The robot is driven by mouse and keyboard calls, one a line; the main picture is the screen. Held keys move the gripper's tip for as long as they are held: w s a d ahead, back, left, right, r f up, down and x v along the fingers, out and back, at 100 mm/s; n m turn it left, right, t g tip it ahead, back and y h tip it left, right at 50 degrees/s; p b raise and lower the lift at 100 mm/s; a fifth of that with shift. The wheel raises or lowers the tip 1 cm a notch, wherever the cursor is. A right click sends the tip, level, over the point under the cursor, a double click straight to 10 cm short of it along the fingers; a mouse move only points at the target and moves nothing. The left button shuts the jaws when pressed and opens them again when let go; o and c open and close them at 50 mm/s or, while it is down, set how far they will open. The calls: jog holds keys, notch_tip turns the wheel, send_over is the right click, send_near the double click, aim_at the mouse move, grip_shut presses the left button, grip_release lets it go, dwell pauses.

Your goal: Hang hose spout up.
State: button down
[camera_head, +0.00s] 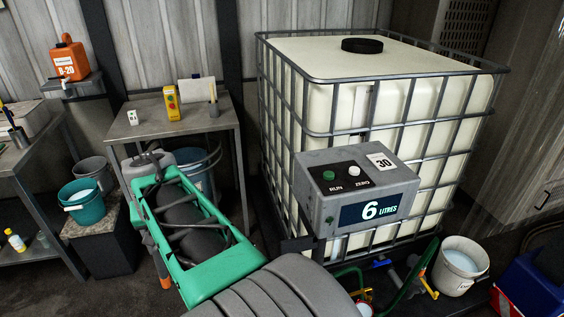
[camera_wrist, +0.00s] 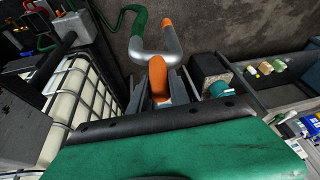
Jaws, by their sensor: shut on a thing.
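The hose spout (camera_wrist: 160,48) is a bent silver tube with an orange end and an orange grip, joined to a green hose (camera_wrist: 131,14) in the wrist view. My gripper (camera_wrist: 158,92) is shut on the orange grip, with a dark finger on each side. The spout hangs in the air over the dark floor. In the head view my gripper is hidden behind my green arm, and only a bit of the spout, with its orange end (camera_head: 165,283), shows below it. Green hose (camera_head: 426,265) also lies by the foot of the tank. I cannot make out a hanger for the spout.
A caged white tank (camera_head: 420,50) stands right of my arm, with a control box (camera_head: 355,185) reading 6 LITRES. A white bucket (camera_head: 460,265) of pale liquid is at right. A table (camera_head: 185,122), teal bucket (camera_head: 83,205) and orange can (camera_head: 69,58) are at left.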

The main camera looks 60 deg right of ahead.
jog(key=s+d+r+m+g+h+p, duration=0.1)
jog(key=s+d+r+m+p, duration=0.25)
jog(key=d, duration=0.45)
jog(key=s+d+r+m+g+h+p, duration=0.1)
jog(key=s+d+r+m+g+p, duration=0.1)
jog(key=s+d+m, duration=0.45)
jog(key=s+d+r+m+g+p, duration=0.25)
jog(key=s+d+m+p, duration=0.35)
jog(key=s+d, duration=0.6)
jog(key=shift+m+g, duration=0.35)
jog(key=shift+m, duration=0.05)
notch_tip(320, 180, down, 16)
jog(key=b, duration=1)
jog(key=shift+s+a, duration=0.1)
jog(key=shift+s, duration=0.05)
jog(key=shift+f+b, duration=0.45)
jog(key=shift+b, duration=0.15)
jog(key=c, duration=1.1)
grip_release()
jog(key=shift+a+f, duration=0.1)
jog(key=v, duration=0.8)
jog(key=shift+d+b, duration=0.2)
jog(key=shift+b, duration=0.2)
